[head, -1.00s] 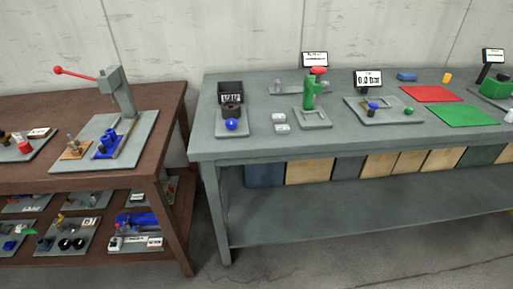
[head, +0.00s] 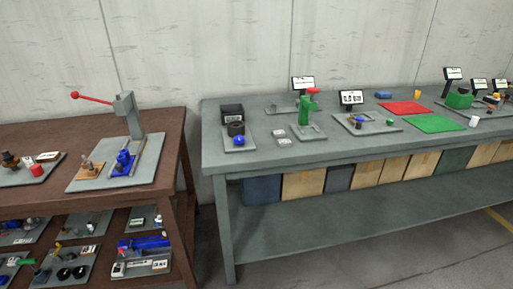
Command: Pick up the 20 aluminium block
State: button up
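Two small light-grey blocks, a rear one (head: 279,133) and a front one (head: 284,141), lie on the grey bench (head: 330,160) between the plate with the blue ball and the green press. They look like aluminium blocks, but their markings are too small to read, so I cannot tell which one is the 20. They lie close together with a small gap. My gripper is not in view.
Left of the blocks stands a black device with a blue ball (head: 240,141). Right is a green press (head: 305,110), then red (head: 404,108) and green (head: 435,124) mats. A brown bench (head: 60,195) with a red-levered press stands left, across a gap.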

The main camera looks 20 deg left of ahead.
aim_at(283, 142)
jog(key=u, duration=0.15)
jog(key=i, duration=1)
jog(key=z, duration=0.05)
